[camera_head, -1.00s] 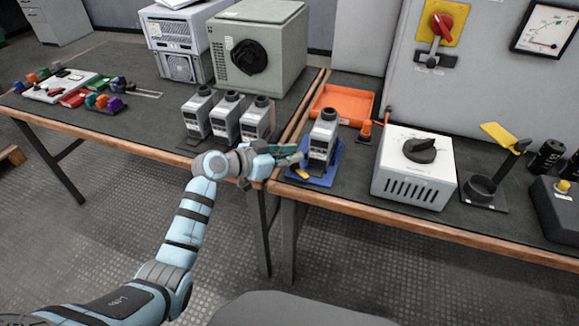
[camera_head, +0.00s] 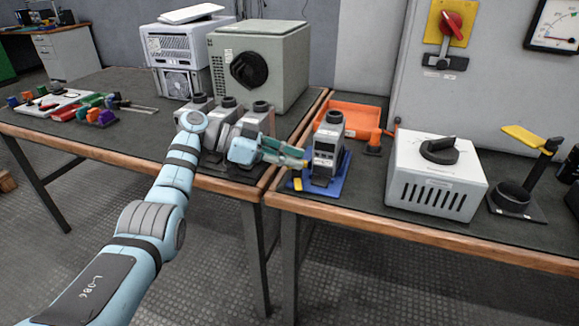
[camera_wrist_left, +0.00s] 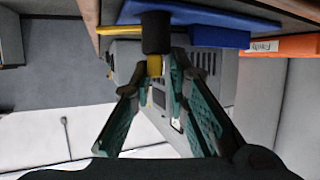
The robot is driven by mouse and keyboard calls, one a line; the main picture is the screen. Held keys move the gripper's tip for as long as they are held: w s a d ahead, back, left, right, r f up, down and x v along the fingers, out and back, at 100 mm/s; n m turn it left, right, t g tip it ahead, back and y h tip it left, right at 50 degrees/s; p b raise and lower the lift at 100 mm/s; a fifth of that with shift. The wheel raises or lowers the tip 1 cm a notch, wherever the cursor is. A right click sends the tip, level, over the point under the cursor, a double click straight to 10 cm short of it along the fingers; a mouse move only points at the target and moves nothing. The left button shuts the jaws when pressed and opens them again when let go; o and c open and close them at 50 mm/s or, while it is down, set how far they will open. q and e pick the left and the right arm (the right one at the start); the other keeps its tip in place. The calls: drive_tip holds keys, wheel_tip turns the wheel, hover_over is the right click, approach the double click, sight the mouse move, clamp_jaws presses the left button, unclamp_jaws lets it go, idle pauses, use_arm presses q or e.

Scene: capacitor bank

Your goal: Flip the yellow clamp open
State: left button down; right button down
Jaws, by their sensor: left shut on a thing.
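The yellow clamp (camera_head: 297,184) is at the left front of a blue plate (camera_head: 334,190). A grey block device (camera_head: 327,148) stands upright on that plate. My left gripper (camera_head: 303,163) reaches in from the left at the plate's left side, beside the device. In the wrist view, its fingertips (camera_wrist_left: 154,80) are closed around the clamp's yellow part (camera_wrist_left: 155,64), just by a black cylindrical end (camera_wrist_left: 156,32). The blue plate also shows there (camera_wrist_left: 215,36). The fingers partly hide the clamp in the head view. My right gripper is not in view.
Several similar grey devices (camera_head: 228,122) stand left, close to my left wrist. An orange tray (camera_head: 352,110) is behind the plate. A white box with a black knob (camera_head: 435,180) is to the right, and a stand with a yellow flap (camera_head: 525,138) is farther right.

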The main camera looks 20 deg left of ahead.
use_arm(q)
drive_tip(key=shift+s+d+f, duration=0.1)
drive_tip(key=shift+s+f, duration=0.05)
drive_tip(key=shift+f, duration=0.15)
drive_tip(key=c, duration=1.7)
unclamp_jaws()
drive_tip(key=shift+d+r, duration=0.1)
drive_tip(key=shift+r, duration=0.1)
drive_tip(key=shift+a, duration=0.2)
drive_tip(key=v, duration=1.1)
drive_tip(key=shift+s+a+r, duration=0.1)
drive_tip(key=shift+a+r, duration=0.15)
drive_tip(key=shift+a, duration=0.1)
